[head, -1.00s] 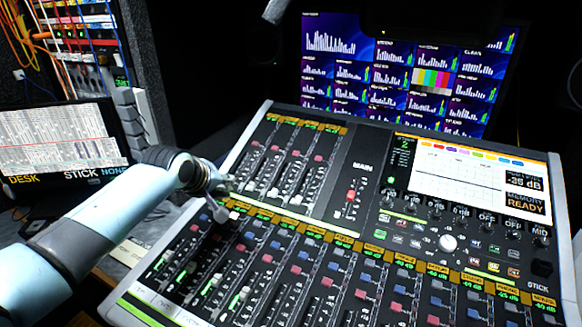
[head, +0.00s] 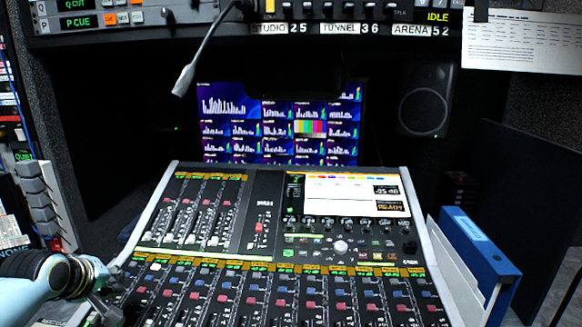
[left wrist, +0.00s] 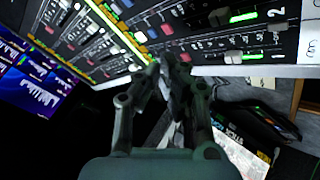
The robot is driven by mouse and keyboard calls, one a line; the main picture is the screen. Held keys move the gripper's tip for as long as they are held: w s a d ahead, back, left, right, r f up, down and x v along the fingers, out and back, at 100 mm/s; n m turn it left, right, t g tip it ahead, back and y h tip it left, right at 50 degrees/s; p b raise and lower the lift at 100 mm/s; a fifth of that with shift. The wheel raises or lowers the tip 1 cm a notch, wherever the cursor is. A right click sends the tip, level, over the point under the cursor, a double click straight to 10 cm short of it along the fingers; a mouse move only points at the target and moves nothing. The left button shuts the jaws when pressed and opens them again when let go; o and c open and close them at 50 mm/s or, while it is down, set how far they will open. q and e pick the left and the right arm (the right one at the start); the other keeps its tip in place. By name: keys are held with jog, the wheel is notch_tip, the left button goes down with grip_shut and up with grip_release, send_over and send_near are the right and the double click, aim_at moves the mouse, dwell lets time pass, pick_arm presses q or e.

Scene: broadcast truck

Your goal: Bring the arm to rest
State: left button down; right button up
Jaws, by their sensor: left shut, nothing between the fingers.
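My left arm comes in at the lower left of the head view. Its gripper (head: 108,302) is at the left edge of the mixing console (head: 262,228), low over the lower fader bank's left end. In the left wrist view the gripper (left wrist: 172,72) is shut with its fingers together and nothing between them. The console's faders and pale edge show just beyond the fingertips; I cannot tell whether they touch. My right gripper is in neither view.
A gooseneck microphone (head: 186,78) hangs above the console. Behind are a meter screen (head: 232,132) and a speaker (head: 424,100). Blue binders (head: 482,258) stand right of the console. A grey stepped block (head: 38,198) stands at the left.

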pick_arm(q)
jog(key=s+d+r+m+g, duration=0.2)
jog(key=s+d+m, duration=0.15)
jog(key=s, duration=0.85)
jog(key=s+d+r+m+g, duration=0.2)
jog(key=s+d+m, duration=0.15)
jog(key=s, duration=0.75)
jog(key=s+d+r+m+g, duration=0.1)
jog(key=s+d+r+m, duration=0.2)
jog(key=s, duration=0.9)
notch_tip(320, 180, down, 33)
jog(key=s+a+g+b, duration=0.1)
jog(key=a+g+b, duration=0.15)
jog(key=b, duration=0.55)
jog(key=s+f+b, duration=0.3)
jog(key=s+f, duration=0.6)
jog(key=f, duration=0.3)
jog(key=s+a+f+b, duration=0.1)
jog(key=s+f+b, duration=0.2)
jog(key=s+f, duration=0.7)
notch_tip(320, 180, down, 3)
jog(key=shift+s+a+r+m+g+b, duration=0.1)
jog(key=shift+s+a+m+g+b, duration=0.15)
jog(key=shift+m+g+b, duration=0.1)
